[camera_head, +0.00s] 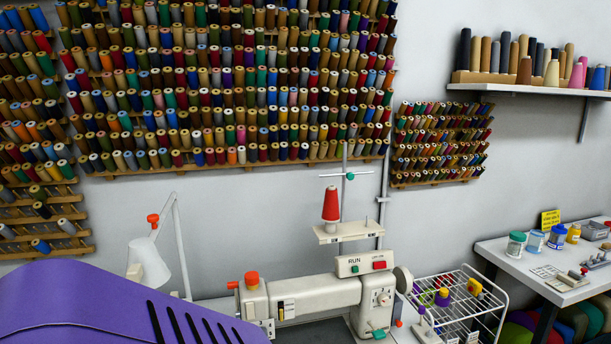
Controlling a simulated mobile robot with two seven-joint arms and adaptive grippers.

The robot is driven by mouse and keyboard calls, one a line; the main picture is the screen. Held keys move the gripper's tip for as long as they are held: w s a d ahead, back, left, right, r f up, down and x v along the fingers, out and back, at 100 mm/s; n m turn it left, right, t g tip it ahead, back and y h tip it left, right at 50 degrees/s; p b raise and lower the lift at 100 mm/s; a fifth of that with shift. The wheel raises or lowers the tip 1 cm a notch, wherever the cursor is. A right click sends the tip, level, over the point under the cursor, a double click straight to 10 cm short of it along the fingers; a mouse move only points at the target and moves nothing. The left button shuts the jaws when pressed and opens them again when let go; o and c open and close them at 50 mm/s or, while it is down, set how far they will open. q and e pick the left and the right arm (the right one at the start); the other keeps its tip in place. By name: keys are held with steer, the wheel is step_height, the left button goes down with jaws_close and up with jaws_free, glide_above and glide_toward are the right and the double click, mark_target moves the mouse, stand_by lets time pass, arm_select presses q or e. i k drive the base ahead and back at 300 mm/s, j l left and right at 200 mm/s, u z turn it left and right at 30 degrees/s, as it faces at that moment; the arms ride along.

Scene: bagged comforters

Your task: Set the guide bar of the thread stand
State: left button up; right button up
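The thread stand's pole (344,153) rises behind the sewing machine in the middle of the head view. Its guide bar (363,173) crosses the pole near the top, roughly level, with a green knob (350,176) at the crossing. A red thread cone (330,205) stands upright on the stand's pale plate (356,231), below the bar's left half. No thread can be made out between cone and bar. Neither of my grippers is in view.
The white sewing machine (312,293) sits below the stand, with a lamp (149,262) to its left. A white wire rack (470,305) stands to its right. A side table (540,268) with small jars is at the far right. Spool racks (225,163) cover the wall behind.

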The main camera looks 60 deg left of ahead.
mark_target(350, 176)
steer(key=u, duration=1.8)
